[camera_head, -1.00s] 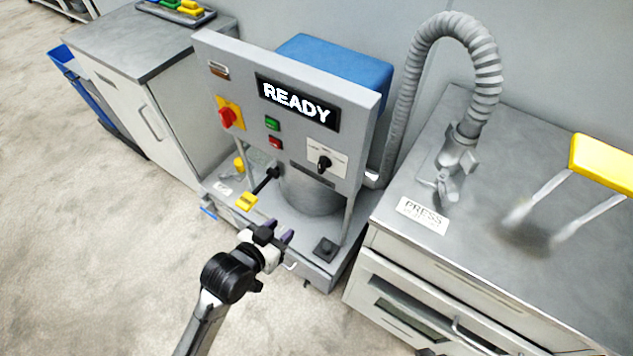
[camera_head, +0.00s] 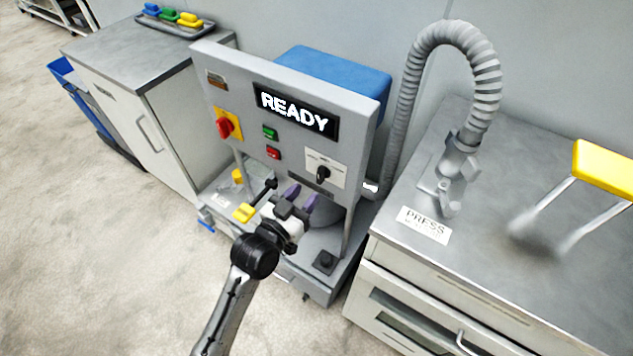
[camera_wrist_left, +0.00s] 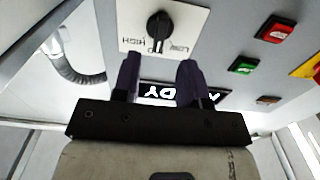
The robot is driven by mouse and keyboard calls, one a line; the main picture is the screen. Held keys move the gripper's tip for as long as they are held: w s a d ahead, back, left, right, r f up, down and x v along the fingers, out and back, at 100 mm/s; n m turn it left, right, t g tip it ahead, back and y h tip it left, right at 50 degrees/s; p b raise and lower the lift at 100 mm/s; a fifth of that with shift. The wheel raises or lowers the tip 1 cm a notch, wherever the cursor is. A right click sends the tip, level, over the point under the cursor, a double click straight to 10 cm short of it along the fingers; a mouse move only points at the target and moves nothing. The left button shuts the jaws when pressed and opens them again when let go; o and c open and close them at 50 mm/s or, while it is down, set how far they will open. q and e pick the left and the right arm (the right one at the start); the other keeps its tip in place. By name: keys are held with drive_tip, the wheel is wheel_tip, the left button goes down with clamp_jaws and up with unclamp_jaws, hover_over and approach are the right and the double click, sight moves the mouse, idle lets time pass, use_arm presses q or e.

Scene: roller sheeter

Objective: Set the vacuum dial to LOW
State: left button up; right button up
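The vacuum dial (camera_head: 322,175) is a black knob on a white plate (camera_head: 337,163) on the machine's grey front panel, below the READY display (camera_head: 296,108). In the left wrist view the dial (camera_wrist_left: 158,25) shows near the top, with HIGH and LOW printed on opposite sides of it. My right gripper is not in view.
A red knob on a yellow plate (camera_head: 227,124), a green button (camera_head: 269,133) and a red button (camera_head: 273,153) sit left of the dial. A ribbed hose (camera_head: 487,75) and a PRESS counter (camera_head: 520,210) stand to the right.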

sight(318, 179)
use_arm(q)
drive_tip(key=shift+b+x, duration=0.6)
drive_tip(key=shift+x, duration=2.2)
clamp_jaws()
